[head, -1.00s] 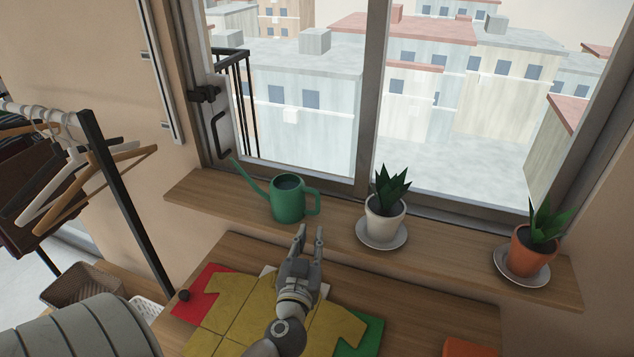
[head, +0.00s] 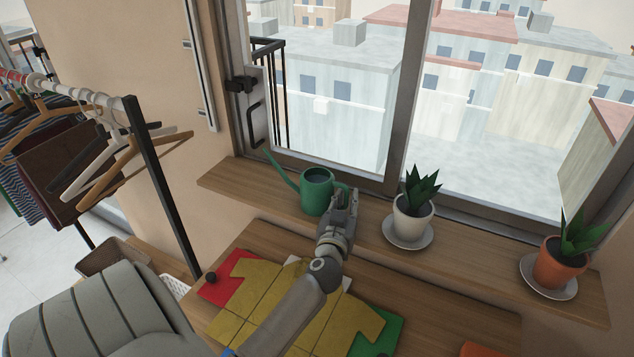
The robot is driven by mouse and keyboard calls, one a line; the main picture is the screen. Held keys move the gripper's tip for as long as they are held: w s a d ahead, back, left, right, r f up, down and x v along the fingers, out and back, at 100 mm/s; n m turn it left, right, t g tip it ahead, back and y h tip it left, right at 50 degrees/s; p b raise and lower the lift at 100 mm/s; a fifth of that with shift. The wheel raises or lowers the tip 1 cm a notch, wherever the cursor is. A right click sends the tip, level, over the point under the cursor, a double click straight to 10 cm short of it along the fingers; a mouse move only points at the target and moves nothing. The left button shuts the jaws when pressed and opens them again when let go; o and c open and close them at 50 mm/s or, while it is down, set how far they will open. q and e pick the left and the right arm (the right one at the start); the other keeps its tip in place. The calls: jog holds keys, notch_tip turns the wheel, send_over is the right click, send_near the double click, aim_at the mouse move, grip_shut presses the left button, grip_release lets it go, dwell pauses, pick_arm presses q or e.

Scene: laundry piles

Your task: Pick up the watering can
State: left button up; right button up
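The green watering can (head: 316,194) stands upright on the wooden window sill, its long spout pointing up and left toward the window frame. Its handle is on the right side and is partly hidden by my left gripper (head: 345,198). The gripper's fingers are at the handle. I cannot tell whether they are open around it or closed on it. My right gripper is not in view.
A white pot with a plant (head: 414,218) stands on a saucer just right of the gripper, and a terracotta pot (head: 560,262) is further right on the sill (head: 240,187). A clothes rack (head: 160,185) stands at left.

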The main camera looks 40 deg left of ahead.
pick_arm(q)
jog(key=shift+w+a, duration=0.15)
jog(key=shift+w, duration=0.05)
grip_shut()
jog(key=shift+r, duration=0.1)
